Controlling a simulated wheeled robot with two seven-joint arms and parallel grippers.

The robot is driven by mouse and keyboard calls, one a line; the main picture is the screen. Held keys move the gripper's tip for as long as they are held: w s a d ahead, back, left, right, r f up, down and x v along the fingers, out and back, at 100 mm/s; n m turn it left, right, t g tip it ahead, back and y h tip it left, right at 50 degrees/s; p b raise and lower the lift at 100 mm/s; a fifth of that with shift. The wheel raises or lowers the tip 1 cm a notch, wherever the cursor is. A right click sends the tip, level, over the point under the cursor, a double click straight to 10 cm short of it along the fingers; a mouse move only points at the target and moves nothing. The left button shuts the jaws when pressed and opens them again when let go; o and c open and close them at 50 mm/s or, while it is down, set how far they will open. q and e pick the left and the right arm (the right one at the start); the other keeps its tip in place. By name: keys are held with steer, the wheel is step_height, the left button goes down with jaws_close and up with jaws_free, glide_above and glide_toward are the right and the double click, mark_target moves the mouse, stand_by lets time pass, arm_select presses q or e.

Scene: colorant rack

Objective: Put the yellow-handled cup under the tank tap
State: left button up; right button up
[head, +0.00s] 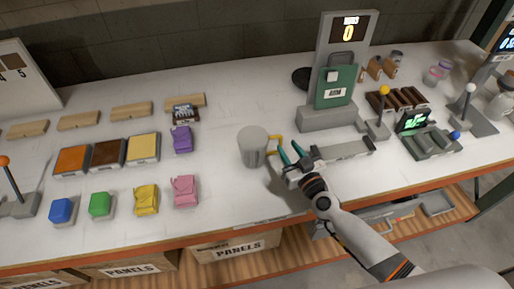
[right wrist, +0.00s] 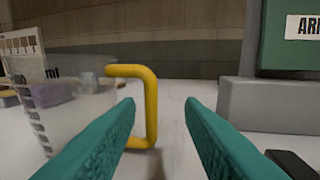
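The clear grey measuring cup (head: 252,149) stands upright on the white table, left of my right gripper. Its yellow handle (head: 277,144) points right, toward that gripper. My right gripper (head: 290,152) is open, its teal fingers apart beside the handle. In the right wrist view the cup (right wrist: 70,100) is at the left, and the handle (right wrist: 151,105) shows in the gap between the fingertips (right wrist: 160,107), nearer the left one. Whether the handle is inside the gap or just beyond it, I cannot tell. I cannot make out a tank tap. My left gripper is not in view.
A grey stand with a green panel (head: 335,87) and a display reading 0 rises behind the gripper. A flat grey bar (head: 345,150) lies right of it. Colored trays (head: 108,154) and small packs (head: 185,190) fill the left. Table around the cup is clear.

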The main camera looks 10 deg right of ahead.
steer(key=shift+a+b+x, duration=0.2)
steer(key=shift+x, duration=1.35)
steer(key=shift+a+b+x, duration=0.15)
steer(key=shift+a+x, duration=0.05)
steer(key=shift+x, duration=1.3)
steer(key=shift+s+f, duration=0.1)
jaws_close()
